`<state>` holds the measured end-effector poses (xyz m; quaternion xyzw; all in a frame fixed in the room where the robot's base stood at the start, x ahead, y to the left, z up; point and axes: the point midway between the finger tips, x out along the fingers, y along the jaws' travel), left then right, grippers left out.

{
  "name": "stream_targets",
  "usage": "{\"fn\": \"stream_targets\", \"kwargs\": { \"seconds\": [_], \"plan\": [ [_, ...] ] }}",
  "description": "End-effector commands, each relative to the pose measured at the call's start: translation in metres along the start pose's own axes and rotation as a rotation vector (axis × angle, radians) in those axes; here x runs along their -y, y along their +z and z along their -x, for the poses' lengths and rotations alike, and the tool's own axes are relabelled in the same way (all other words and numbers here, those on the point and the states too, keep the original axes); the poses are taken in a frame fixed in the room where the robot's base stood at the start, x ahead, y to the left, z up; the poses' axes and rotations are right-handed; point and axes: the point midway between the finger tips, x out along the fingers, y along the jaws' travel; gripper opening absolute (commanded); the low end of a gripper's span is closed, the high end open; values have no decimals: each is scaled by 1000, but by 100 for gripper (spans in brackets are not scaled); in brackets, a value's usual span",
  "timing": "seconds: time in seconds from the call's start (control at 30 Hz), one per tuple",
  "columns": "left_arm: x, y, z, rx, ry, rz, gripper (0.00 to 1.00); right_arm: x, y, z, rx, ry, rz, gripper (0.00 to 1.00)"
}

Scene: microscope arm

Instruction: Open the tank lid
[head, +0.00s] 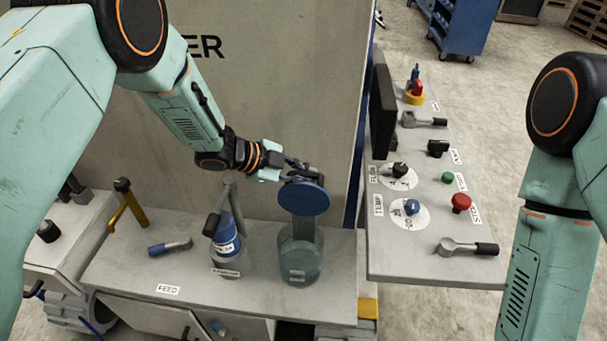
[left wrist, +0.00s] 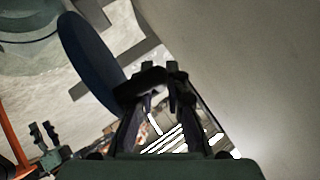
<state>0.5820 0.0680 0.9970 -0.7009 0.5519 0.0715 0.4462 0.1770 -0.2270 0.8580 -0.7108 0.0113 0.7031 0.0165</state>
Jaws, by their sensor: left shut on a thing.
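The tank (head: 300,262) is a clear greenish vessel on the grey bench. Its lid (head: 303,199) is a blue disc, tilted up at the back of the tank, and the tank's top is uncovered. My left gripper (head: 300,172) is behind and above the lid, shut on its dark handle. In the left wrist view the lid (left wrist: 88,62) is seen nearly edge-on, with the handle (left wrist: 140,90) at the fingers (left wrist: 165,80). Part of the tank (left wrist: 35,30) shows at upper left there. My right arm shows at the right, but its gripper is out of view.
A blue-and-grey container (head: 226,238) stands left of the tank. A blue-handled tool (head: 170,246) and a yellow lever (head: 128,205) are farther left. A control panel (head: 425,265) with knobs and buttons is at right. A tall grey wall (head: 270,80) stands behind the bench.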

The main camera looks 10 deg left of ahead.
Motion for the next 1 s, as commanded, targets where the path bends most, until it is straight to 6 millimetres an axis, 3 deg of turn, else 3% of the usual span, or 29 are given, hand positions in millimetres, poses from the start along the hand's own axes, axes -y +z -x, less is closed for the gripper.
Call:
{"fn": "stream_targets", "kwargs": {
  "seconds": [0.77,0.8,0.9,1.0],
  "plan": [
    [4,5,-1,11,-13,4,0,0,0,-1,0,0,0,40],
    [4,5,-1,11,-13,4,16,0,0,-1,0,0,0,40],
    [4,5,-1,11,-13,4,24,0,0,-1,0,0,0,40],
    [3,5,-2,11,-13,5,24,0,0,-1,0,0,0,40]
  ]
}}
